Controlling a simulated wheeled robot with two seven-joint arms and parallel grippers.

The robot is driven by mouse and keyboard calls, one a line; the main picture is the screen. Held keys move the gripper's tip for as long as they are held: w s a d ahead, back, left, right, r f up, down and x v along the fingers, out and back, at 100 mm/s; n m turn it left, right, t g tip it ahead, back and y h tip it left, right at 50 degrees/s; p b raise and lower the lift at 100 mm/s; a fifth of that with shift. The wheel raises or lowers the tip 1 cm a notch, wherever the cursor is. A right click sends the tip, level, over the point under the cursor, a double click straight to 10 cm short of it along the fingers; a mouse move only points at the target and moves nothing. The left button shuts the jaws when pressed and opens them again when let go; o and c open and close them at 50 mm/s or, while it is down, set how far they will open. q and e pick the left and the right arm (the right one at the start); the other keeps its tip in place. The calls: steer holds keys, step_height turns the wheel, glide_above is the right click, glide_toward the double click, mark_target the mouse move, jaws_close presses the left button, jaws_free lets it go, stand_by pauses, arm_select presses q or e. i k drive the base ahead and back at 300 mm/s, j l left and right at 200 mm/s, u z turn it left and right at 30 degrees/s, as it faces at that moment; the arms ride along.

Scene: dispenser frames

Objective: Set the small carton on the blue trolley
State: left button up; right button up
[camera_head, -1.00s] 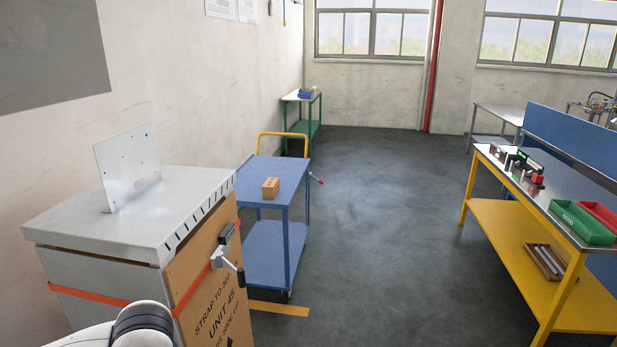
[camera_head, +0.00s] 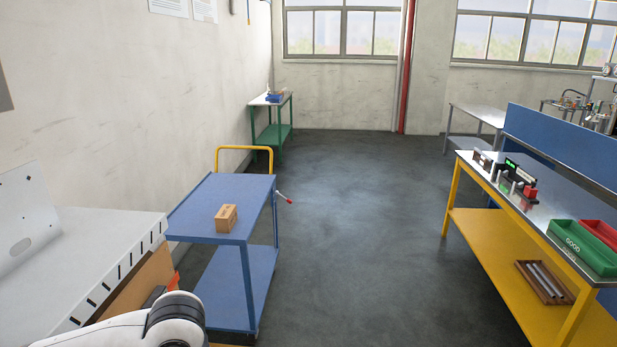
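The small brown carton (camera_head: 226,218) rests on the top shelf of the blue trolley (camera_head: 193,224), near its front edge. The trolley stands left of centre with a yellow push handle at its far end. Part of my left arm shows at the bottom left, but its gripper is out of the picture. My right gripper is out of the picture too.
A grey-topped cabinet (camera_head: 95,251) with an upright plate fills the lower left. A yellow-legged workbench (camera_head: 495,225) with green and red bins stands on the right. A green-legged table (camera_head: 270,126) is at the back. Dark floor between them is clear.

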mark_target(237, 201)
steer(key=i+j, duration=0.1)
steer(key=i, duration=1.65)
steer(key=i+l+u, duration=0.1)
steer(key=i, duration=0.4)
steer(key=i+l+u, duration=0.1)
steer(key=i, duration=0.45)
steer(key=i+l, duration=0.25)
steer(key=i, duration=0.25)
steer(key=i+u, duration=0.45)
